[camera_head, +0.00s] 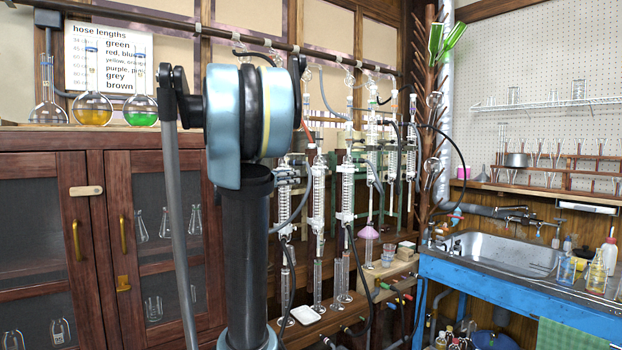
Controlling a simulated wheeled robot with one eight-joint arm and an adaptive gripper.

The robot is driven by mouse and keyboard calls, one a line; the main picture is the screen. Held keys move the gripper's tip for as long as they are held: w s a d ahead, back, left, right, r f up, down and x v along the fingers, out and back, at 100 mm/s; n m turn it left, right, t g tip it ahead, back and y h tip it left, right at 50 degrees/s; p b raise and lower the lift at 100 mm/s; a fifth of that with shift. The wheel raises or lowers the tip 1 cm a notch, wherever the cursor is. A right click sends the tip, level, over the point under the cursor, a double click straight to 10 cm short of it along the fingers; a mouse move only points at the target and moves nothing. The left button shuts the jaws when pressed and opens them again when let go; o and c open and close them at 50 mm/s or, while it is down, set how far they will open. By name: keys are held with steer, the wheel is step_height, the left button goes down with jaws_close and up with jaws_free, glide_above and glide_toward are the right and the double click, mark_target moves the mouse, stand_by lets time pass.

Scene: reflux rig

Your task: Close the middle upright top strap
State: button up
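The reflux rig stands along the back wall, with several upright glass condensers, among them one at the left (285,190), one beside it (318,190) and one further right (347,185). Dark hoses hang around them. A horizontal pipe (330,55) runs above. Straps on the uprights are too small to tell apart, so I cannot see whether the middle upright's top strap is open or shut. My own blue and black arm fills the centre foreground and hides the rig's left part. My gripper's fingers do not show.
A wooden cabinet (95,142) with flasks on top stands at the left. A blue bench (460,278) with a metal sink (500,252) and bottles is at the right. A wooden shelf (325,322) with a white tray (305,315) lies below the rig. A glass-drying rack (424,120) stands behind.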

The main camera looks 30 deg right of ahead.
mark_target(316, 174)
steer(key=x, duration=1.3)
